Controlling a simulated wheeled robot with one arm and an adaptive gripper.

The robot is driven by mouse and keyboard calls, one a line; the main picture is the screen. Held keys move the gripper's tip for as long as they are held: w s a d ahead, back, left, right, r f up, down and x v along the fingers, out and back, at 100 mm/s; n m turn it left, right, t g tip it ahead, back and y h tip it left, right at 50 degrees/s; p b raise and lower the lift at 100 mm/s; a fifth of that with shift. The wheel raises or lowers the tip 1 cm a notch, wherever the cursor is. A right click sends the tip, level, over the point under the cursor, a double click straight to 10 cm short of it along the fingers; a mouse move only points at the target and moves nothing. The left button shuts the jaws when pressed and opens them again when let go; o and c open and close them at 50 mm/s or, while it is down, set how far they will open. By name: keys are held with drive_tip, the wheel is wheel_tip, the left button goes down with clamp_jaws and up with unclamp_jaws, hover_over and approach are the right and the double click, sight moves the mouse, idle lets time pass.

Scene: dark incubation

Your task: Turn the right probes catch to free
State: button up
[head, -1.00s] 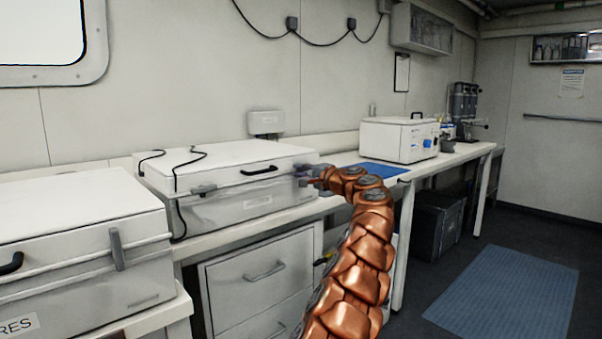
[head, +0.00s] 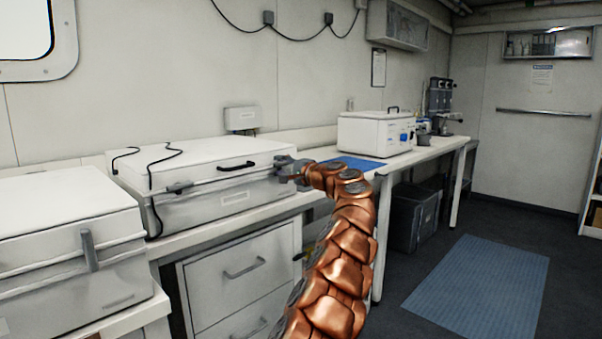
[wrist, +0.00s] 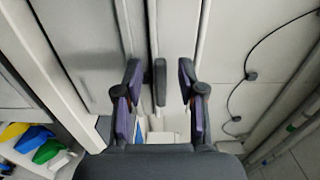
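The probes box (head: 235,200) is a wide pale chest with a white lid on the bench. Its right catch (wrist: 160,82) is a small dark grey bar at the lid seam, lying along the seam in the wrist view. In the head view my gripper hides this catch. My gripper (wrist: 160,95) is open, with one purple-padded finger on each side of the catch and gaps between. It also shows at the box's right front in the head view (head: 288,168). The box's left catch (head: 180,187) lies along the seam.
Another chest (head: 60,225) stands at the left with an upright catch (head: 89,250). A black lid handle (head: 236,165) is left of my gripper. A blue mat (head: 352,163) and a white bath unit (head: 375,135) are farther right. Drawers (head: 240,275) are below the bench.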

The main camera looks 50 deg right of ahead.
drive_tip(key=s, duration=1)
drive_tip(key=shift+s+a, duration=0.2)
drive_tip(key=shift+s, duration=0.2)
idle(0.9)
